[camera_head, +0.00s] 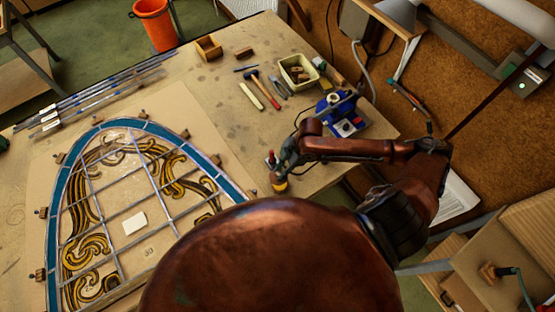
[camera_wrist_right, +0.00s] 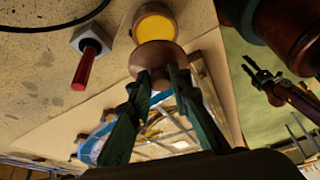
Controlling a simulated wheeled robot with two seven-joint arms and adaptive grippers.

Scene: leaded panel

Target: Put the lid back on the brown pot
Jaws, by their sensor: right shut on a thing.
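The brown pot (camera_wrist_right: 155,27) stands on the bench in the right wrist view, its top open and yellow-orange inside. The pot (camera_head: 280,187) is small in the head view. My right gripper (camera_wrist_right: 160,78) is shut on a rounded brown lid (camera_wrist_right: 155,56). The lid overlaps the pot's near edge in the picture; I cannot tell whether they touch. In the head view my right gripper (camera_head: 287,160) is just above the pot. My left gripper (camera_wrist_right: 262,77) shows at the right of the wrist view, its fingers apart and empty, away from the pot.
A red-handled tool (camera_wrist_right: 85,68) on a pale block stands beside the pot. The leaded panel (camera_head: 135,140) lies to the left. A blue machine (camera_head: 343,115), a hammer (camera_head: 260,88) and a cream tub (camera_head: 298,70) are farther back. Bare bench lies between the panel and these tools.

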